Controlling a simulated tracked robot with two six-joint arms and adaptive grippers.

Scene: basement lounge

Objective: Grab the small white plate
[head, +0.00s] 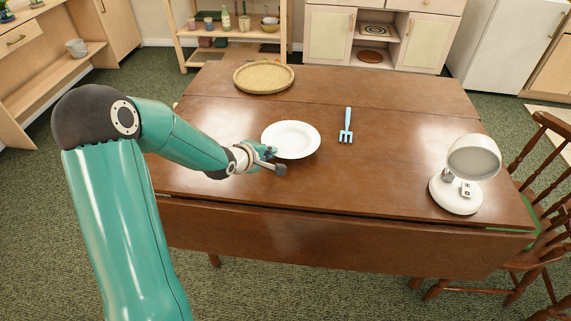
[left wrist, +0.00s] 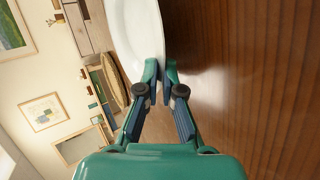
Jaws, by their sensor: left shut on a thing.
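The small white plate (head: 291,138) is on the brown wooden table (head: 390,170), left of its middle. My left gripper (head: 272,158) is at the plate's near left rim. In the left wrist view, the plate (left wrist: 135,30) stands at the top, with its rim between the fingertips of my left gripper (left wrist: 159,73). The fingers are shut on the rim. I cannot tell whether the plate is clear of the table top. My right gripper is not in view.
A round woven tray (head: 264,77) lies at the table's back left. A light blue fork (head: 346,126) lies right of the plate. A white lamp (head: 458,190) stands at the right, near wooden chairs (head: 545,190). The table's front middle is clear.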

